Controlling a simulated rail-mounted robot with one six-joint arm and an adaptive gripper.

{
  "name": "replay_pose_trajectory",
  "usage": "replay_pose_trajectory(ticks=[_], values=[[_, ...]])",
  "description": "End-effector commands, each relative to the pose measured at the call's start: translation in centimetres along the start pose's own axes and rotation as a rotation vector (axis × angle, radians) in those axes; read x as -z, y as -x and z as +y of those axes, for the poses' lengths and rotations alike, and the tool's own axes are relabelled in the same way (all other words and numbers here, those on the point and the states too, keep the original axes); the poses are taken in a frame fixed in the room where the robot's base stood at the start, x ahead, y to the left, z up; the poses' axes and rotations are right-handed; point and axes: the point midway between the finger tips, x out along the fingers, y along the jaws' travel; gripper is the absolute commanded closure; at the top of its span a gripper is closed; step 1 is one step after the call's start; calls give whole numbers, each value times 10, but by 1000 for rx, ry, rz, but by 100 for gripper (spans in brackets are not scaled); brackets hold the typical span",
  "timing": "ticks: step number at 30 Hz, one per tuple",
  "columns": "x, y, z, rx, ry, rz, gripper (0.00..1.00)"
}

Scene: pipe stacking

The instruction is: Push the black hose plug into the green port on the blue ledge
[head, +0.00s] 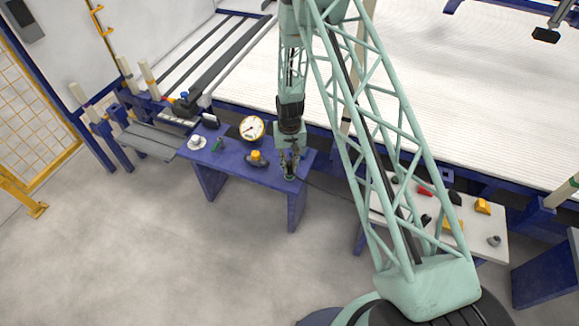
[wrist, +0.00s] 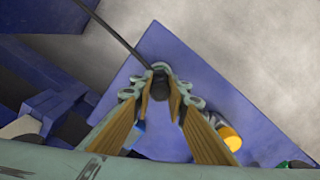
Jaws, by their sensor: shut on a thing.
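The blue ledge (head: 240,163) is a small blue table left of centre in the head view, and its top also fills the middle of the wrist view (wrist: 190,70). My gripper (head: 289,164) points down over its right end. In the wrist view my gripper (wrist: 161,100) is shut on the black hose plug (wrist: 160,88), whose thin dark hose runs up and left. A small green port (head: 290,177) shows right below the fingertips in the head view. In the wrist view a greenish rim (wrist: 160,66) shows beside the plug; I cannot tell how deep the plug sits.
On the ledge are a white gauge (head: 251,128), a yellow-topped part (head: 257,157), a green part (head: 217,144) and a white round part (head: 197,142). A white table (head: 485,222) with coloured parts stands to the right. Open floor lies in front.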

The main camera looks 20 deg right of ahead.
Motion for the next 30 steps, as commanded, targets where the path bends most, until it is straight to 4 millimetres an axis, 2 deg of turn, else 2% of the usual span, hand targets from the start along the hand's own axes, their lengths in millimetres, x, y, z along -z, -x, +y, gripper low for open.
replay_pose_trajectory(ticks=[2,3,7,20,30], values=[[0,1,0,0,0,1,100],[0,1,0,0,0,1,82],[0,1,0,0,0,1,70],[0,2,0,0,0,1,70],[0,21,0,0,0,1,70]])
